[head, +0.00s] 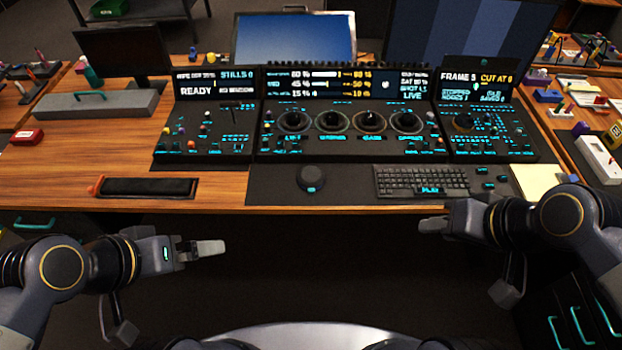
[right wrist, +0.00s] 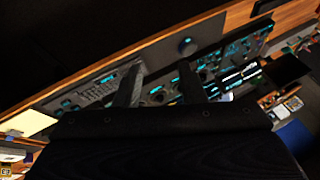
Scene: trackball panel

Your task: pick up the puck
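The puck (head: 312,178) is a dark, low round piece with a small teal mark on its front. It sits on the dark mat left of the keyboard, and it also shows in the right wrist view (right wrist: 187,46). My right gripper (head: 432,226) is in front of the desk edge, to the right of the puck and apart from it. Its two fingers (right wrist: 158,85) are spread with nothing between them in the right wrist view. My left gripper (head: 205,247) is in front of the desk, left of the puck. Its fingers look apart and empty.
A keyboard (head: 421,181) lies right of the puck, with a yellow note pad (head: 537,181) farther right. The control panel (head: 345,130) with knobs and screens stands behind. A black tray (head: 148,187) with an orange end lies left. The mat around the puck is clear.

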